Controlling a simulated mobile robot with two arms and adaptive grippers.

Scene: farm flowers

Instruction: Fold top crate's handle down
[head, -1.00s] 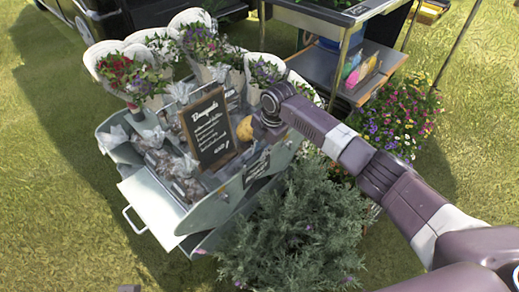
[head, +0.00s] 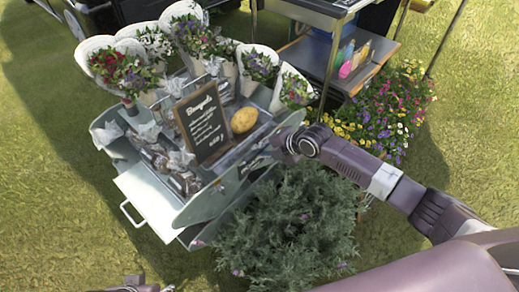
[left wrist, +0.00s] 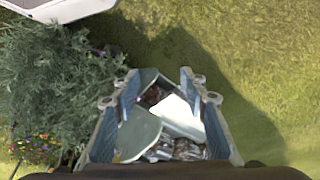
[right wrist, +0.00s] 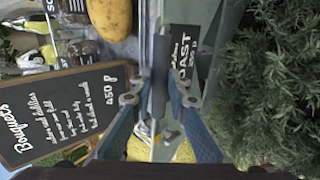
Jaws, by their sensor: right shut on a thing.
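My right gripper (head: 279,147) is at the crate's right side, beside the shrub. In the right wrist view, its fingers (right wrist: 158,98) are shut on a narrow dark grey piece (right wrist: 159,76) at the crate's edge. My left gripper shows only partly at the bottom edge of the head view (head: 135,286). In the left wrist view its fingers (left wrist: 160,85) are apart and empty, with the crate beyond them.
A chalkboard sign (head: 203,122) and a potato (head: 243,120) are on the crate near my right gripper. A bushy shrub (head: 290,225) stands close below it. Colourful flowers (head: 385,115) and a metal table (head: 330,65) are behind. Open grass lies at the left.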

